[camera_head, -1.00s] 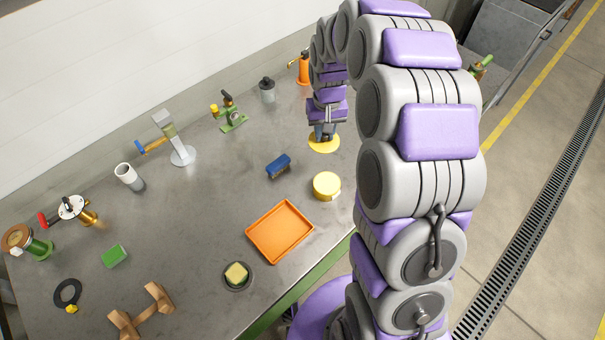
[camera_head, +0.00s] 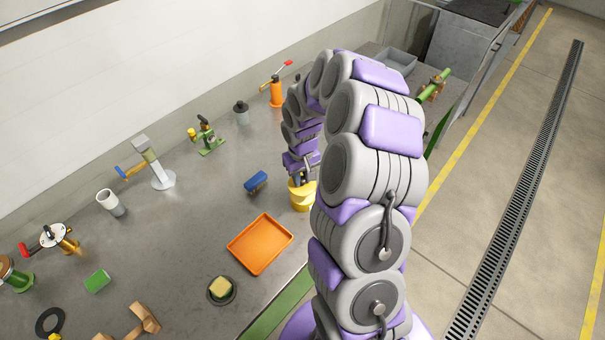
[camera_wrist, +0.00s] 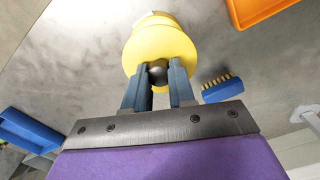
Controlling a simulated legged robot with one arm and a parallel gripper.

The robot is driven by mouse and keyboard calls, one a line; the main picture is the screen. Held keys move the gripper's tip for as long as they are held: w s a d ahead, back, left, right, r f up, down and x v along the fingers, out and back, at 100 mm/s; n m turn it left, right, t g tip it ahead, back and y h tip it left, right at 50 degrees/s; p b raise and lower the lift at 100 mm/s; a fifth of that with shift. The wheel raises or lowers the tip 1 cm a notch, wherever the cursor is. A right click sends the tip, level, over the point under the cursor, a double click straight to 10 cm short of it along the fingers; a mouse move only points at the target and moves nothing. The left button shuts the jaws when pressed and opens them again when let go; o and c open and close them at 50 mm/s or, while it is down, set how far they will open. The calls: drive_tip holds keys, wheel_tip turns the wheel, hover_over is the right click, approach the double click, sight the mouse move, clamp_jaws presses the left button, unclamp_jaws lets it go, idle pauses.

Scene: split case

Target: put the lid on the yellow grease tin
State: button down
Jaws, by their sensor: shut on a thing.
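The yellow lid (camera_wrist: 160,44) is a wide disc with a dark round knob (camera_wrist: 157,72). My gripper (camera_wrist: 158,66) is shut on this knob, one blue-grey finger on each side. The yellow grease tin (camera_head: 303,204) stands on the bench under the lid in the head view. In the wrist view the tin (camera_wrist: 156,22) shows partly behind the lid. Lid and tin overlap in both views; I cannot tell whether they touch or are exactly centred. My arm hides part of the tin and lid in the head view.
A blue brush (camera_head: 256,181) lies close to the left of the tin. An orange tray (camera_head: 260,244) sits nearer, at the bench's front edge. A dark dish (camera_head: 221,291) holds a yellow block. Clamps and fittings line the back; the bench middle is clear.

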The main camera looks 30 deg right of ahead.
sight(303, 187)
drive_tip(key=shift+a+f+b, duration=0.1)
drive_tip(key=shift+f+b, duration=0.2)
drive_tip(key=shift+f, duration=0.65)
drive_tip(key=shift+d+f+b, duration=0.15)
drive_tip(key=shift+d+f, duration=0.1)
drive_tip(key=shift+f, duration=0.45)
drive_tip(key=shift+d+f+b, duration=0.15)
drive_tip(key=shift+d+f, duration=0.05)
drive_tip(key=shift+f, duration=0.45)
drive_tip(key=shift+a+f, duration=0.1)
drive_tip(key=shift+f, duration=0.15)
drive_tip(key=shift+a, duration=0.1)
drive_tip(key=shift+a, duration=0.15)
drive_tip(key=shift+d, duration=0.25)
drive_tip(key=shift+s+a, duration=0.1)
drive_tip(key=shift+a, duration=0.05)
drive_tip(key=c, duration=0.9)
unclamp_jaws()
drive_tip(key=shift+o, duration=0.5)
